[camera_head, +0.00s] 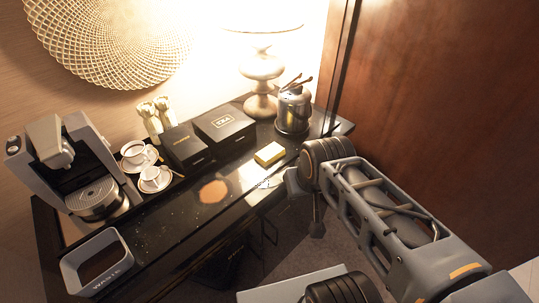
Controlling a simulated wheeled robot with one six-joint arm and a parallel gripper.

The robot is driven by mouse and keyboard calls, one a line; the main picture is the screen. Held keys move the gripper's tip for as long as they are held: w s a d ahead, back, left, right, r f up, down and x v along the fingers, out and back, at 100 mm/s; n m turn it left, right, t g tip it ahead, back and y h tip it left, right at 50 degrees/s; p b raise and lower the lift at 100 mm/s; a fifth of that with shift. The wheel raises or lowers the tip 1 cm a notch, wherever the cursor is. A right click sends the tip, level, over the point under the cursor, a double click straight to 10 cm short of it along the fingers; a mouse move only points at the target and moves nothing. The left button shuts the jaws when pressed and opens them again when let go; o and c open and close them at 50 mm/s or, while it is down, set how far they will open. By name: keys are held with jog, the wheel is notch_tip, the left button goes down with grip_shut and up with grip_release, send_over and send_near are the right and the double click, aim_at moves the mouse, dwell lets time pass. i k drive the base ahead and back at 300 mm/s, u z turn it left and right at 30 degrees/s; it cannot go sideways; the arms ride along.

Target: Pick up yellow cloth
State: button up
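The yellow cloth (269,154) looks like a small folded block with a pale side. It lies on the dark glossy counter (175,226), in front of the black boxes and left of the kettle. My gripper (304,207) is to the right of and nearer than the cloth, around the counter's front edge, and apart from it. Its two dark fingers are spread apart, with nothing seen between them. Part of the gripper is hidden behind my wrist.
A brown spill (213,191) lies on the counter left of the cloth. A wooden panel (445,90) rises at right.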

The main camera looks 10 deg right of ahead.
aim_at(268, 154)
jog(key=u, duration=0.5)
jog(key=k, duration=1.2)
jog(key=z, duration=0.4)
jog(key=i, duration=1.6)
jog(key=u, duration=0.5)
